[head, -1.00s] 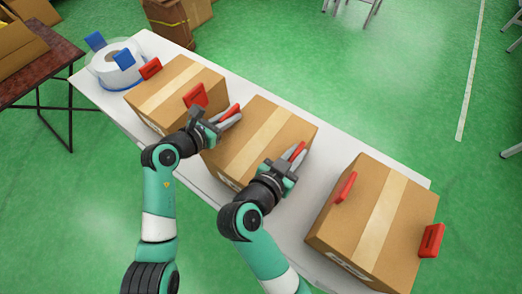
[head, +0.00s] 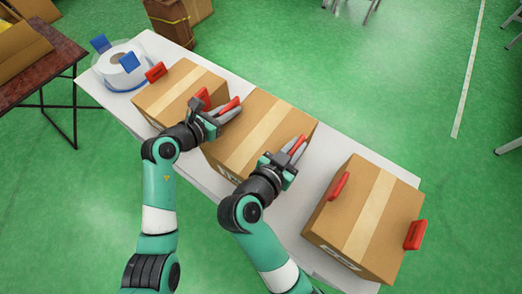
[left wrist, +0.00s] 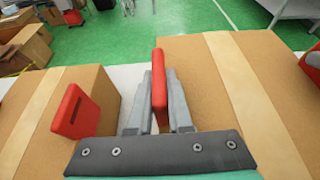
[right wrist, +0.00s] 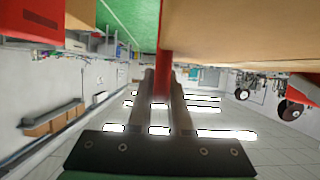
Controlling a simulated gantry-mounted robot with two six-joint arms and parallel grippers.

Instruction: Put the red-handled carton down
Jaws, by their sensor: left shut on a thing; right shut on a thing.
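The middle brown carton (head: 262,130) has a pale tape strip and red handles on two opposite sides. In the head view my left gripper (head: 226,110) is shut on its left handle. The left wrist view shows that red handle (left wrist: 160,70) upright between the fingers (left wrist: 158,105). My right gripper (head: 291,152) is shut on the right handle; the right wrist view shows a red handle (right wrist: 164,50) between the fingers (right wrist: 165,88). The carton is level and seems held above the white table (head: 297,200); its underside is hidden.
A similar red-handled carton (head: 182,90) stands close on the left, another (head: 368,210) on the right with a strip of bare table between. A white roll with blue tabs (head: 122,66) is at the table's far left end. A dark side table (head: 50,63) stands beyond.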

